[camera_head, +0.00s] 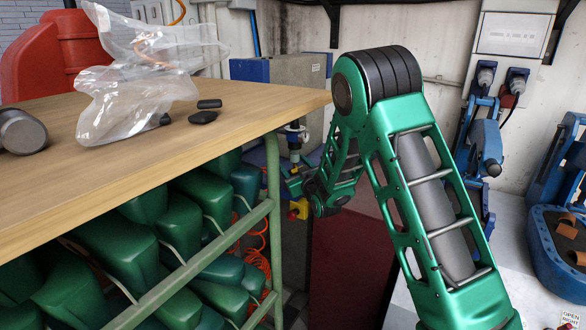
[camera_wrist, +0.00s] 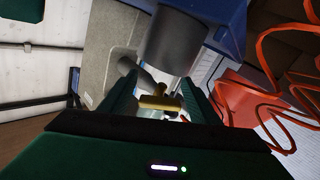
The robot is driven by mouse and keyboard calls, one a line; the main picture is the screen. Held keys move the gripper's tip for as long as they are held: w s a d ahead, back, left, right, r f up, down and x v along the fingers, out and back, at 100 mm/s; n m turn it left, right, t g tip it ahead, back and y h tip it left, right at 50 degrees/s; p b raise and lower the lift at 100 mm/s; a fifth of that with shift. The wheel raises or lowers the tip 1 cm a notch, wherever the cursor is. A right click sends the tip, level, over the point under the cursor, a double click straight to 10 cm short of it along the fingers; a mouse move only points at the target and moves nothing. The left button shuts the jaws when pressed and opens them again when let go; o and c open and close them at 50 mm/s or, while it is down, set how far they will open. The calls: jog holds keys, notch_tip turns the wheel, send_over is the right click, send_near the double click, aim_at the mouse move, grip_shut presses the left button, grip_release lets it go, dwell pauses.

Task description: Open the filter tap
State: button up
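The filter shows in the wrist view as a grey cylinder (camera_wrist: 174,42) under a blue housing. A small brass tap (camera_wrist: 159,102) sits below it, with a grey stub beside it at upper left. My gripper (camera_wrist: 158,98) has its two green fingers apart, one on each side of the tap. I see no clear contact between fingers and brass. In the head view my gripper (camera_head: 292,178) is small and partly hidden by my arm, just past the table's right corner. The tap cannot be made out there.
A wooden table (camera_head: 240,103) with a plastic bag (camera_head: 135,100) and dark small parts stands at left. Orange coiled hose (camera_wrist: 265,105) hangs right of the fingers. Blue machines (camera_head: 555,240) stand on the right.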

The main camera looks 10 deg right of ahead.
jog(key=s+d, duration=0.1)
jog(key=s, duration=0.9)
jog(key=shift+s, duration=0.25)
dwell(0.3)
